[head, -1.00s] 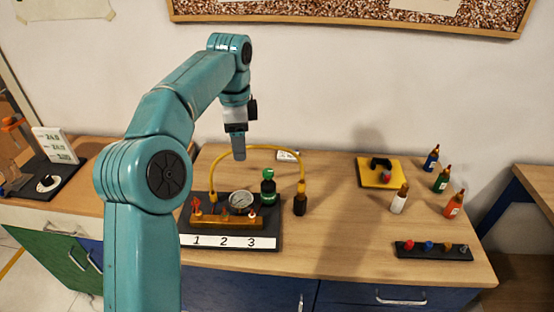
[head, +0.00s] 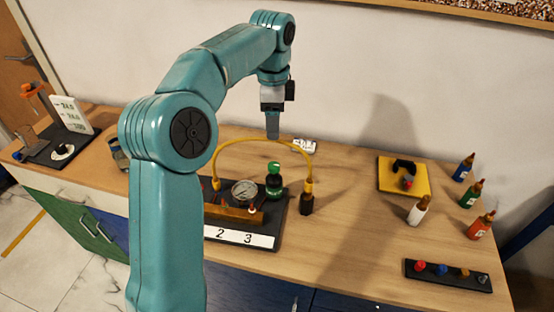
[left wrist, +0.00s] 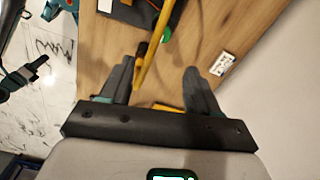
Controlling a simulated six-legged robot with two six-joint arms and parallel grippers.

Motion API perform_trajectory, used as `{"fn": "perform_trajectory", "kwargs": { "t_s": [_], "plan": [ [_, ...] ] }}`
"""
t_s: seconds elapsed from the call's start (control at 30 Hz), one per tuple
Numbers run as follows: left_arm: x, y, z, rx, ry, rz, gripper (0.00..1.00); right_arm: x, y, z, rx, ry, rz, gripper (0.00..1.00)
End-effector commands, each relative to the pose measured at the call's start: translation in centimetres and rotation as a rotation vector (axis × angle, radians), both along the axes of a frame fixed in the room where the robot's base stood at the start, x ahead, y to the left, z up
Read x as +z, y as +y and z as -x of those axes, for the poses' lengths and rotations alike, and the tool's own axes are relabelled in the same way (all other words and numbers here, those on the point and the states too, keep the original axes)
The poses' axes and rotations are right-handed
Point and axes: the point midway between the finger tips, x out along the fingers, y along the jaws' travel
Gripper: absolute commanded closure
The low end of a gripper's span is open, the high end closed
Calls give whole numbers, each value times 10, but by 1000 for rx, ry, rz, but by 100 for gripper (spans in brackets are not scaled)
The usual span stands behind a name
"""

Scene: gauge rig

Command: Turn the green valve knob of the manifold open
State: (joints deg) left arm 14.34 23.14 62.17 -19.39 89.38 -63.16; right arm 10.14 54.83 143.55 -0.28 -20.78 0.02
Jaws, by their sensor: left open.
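The green valve knob (head: 274,168) tops a dark green bottle-like body at the right end of the manifold's dark board, next to the round gauge (head: 243,190). The brass manifold bar (head: 238,214) is partly hidden by my left arm. A yellow hose (head: 240,142) arches over the board to a dark fitting (head: 306,203). My left gripper (head: 272,128) points down and appears above the knob in the head view, apart from it. In the left wrist view its two fingers (left wrist: 160,85) are spread, with the hose (left wrist: 150,60) showing between them. A green bit (left wrist: 167,35) shows beyond; I cannot tell what it is.
A yellow pad (head: 391,183) with a black item lies to the right. Several bottles, including a white one (head: 417,212), stand near it. A dark strip with coloured knobs (head: 447,275) lies at the front right. A small white labelled block (head: 304,147) is behind the hose.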

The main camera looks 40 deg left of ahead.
Motion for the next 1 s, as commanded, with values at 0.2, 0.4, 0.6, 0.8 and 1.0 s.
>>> {"fn": "perform_trajectory", "kwargs": {
  "t_s": [0.2,0.4,0.6,0.8,1.0],
  "plan": [
    [-55,-1,3,1,6,2,39,-7,0,0,1,0,0,57],
    [-99,-1,1,1,7,2,39,-5,0,0,1,0,0,57],
    [-128,-2,-1,0,5,2,39,-3,0,0,1,-1,0,57],
    [-137,-2,-3,0,3,1,39,-3,0,0,1,-1,0,57],
    [-137,-1,-4,0,3,1,39,-3,0,0,1,0,0,57]
  ]
}}
